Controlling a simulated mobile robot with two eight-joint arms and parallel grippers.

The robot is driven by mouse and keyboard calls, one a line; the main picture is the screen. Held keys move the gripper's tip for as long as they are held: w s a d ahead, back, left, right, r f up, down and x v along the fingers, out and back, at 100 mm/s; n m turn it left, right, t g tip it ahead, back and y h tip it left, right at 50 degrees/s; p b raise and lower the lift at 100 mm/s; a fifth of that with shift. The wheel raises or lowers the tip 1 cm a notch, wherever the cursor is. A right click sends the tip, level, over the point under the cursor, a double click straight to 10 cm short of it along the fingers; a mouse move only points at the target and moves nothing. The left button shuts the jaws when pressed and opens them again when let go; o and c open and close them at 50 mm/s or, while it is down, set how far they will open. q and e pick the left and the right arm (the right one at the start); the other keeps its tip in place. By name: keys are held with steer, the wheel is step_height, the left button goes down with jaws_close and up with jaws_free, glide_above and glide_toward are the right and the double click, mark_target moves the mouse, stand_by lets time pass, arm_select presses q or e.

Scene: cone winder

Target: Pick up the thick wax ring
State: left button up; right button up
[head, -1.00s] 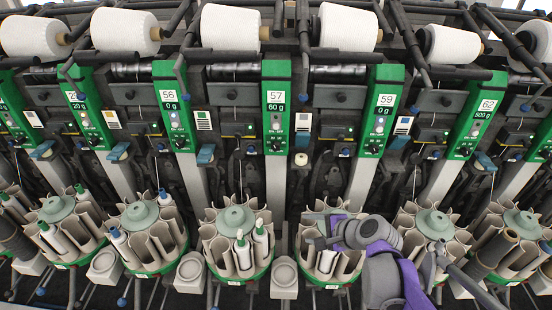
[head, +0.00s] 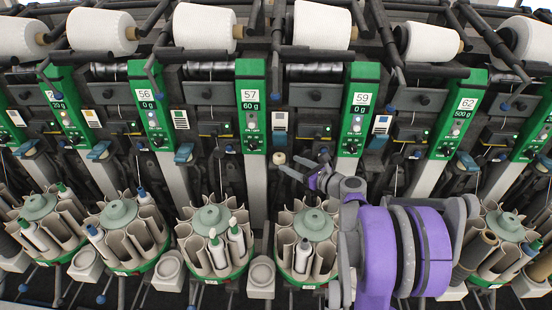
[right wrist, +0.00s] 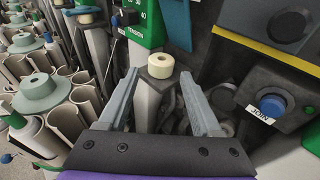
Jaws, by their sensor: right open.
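A thick cream wax ring (right wrist: 160,66) with a hole in its top sits on a light grey post in the right wrist view. My right gripper (right wrist: 160,82) is open and empty. The ring appears between and just beyond its fingertips, and I see no contact. A second cream ring (right wrist: 88,15), which looks thinner, stands farther off at the upper left. In the head view a small cream ring (head: 279,158) shows below the 57 unit, close to my right gripper (head: 303,165). My left gripper is not in view.
Round magazines (head: 211,220) with upright bobbins stand in a row below the winding units. Green numbered panels (head: 251,95) and cream yarn cones (head: 204,25) line the machine above. In the right wrist view a dark box with a blue button (right wrist: 272,105) is close on the right.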

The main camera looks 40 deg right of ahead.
mark_target(283, 160)
steer(key=p+x, duration=0.1)
steer(key=x, duration=0.6)
steer(key=shift+w+d+f, duration=0.1)
steer(key=shift+w+f, duration=0.05)
steer(key=shift+f, duration=0.05)
steer(key=shift+c, duration=0.7)
jaws_close()
